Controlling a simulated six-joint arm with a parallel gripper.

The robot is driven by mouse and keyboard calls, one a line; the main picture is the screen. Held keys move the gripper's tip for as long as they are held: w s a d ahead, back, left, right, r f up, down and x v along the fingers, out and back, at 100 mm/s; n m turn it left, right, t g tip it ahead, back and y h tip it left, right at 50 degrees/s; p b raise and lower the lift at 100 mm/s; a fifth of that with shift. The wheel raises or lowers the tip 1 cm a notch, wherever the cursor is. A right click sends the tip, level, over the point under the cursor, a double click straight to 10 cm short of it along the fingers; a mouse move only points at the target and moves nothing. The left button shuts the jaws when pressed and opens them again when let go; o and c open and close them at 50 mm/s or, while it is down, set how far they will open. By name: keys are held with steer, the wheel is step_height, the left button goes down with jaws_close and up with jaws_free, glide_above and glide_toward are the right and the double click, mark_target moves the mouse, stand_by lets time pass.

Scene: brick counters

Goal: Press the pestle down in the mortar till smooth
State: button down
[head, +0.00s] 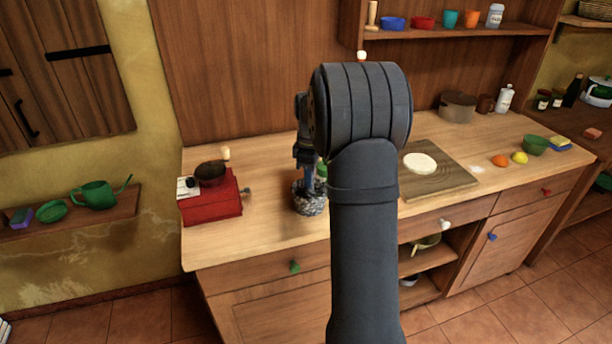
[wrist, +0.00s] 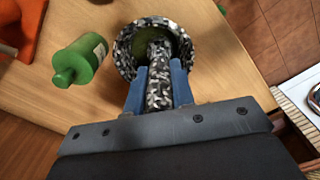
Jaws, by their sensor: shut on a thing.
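The speckled grey stone mortar (head: 308,199) stands on the wooden counter, left of my arm in the head view. In the wrist view the mortar (wrist: 124,52) is at the top centre, with some green stuff inside it. My gripper (wrist: 160,75) is shut on the speckled pestle (wrist: 160,92), with a blue finger on each side. The pestle's far end is inside the mortar's bowl. Whether it touches the bottom cannot be told. In the head view my gripper (head: 306,172) is above the mortar, and the pestle is mostly hidden.
A green bottle (wrist: 82,60) stands close beside the mortar. A red grinder (head: 212,199) is to its left on the counter (head: 262,225). A board (head: 440,178) with flat dough (head: 420,163) lies to the right. Shelves with cups are behind.

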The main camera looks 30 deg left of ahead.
steer(key=shift+w+d, duration=0.15)
steer(key=shift+d, duration=0.25)
steer(key=shift+f, duration=0.1)
steer(key=shift+f, duration=0.9)
steer(key=shift+r, duration=0.1)
steer(key=shift+r, duration=0.95)
steer(key=shift+f, duration=0.1)
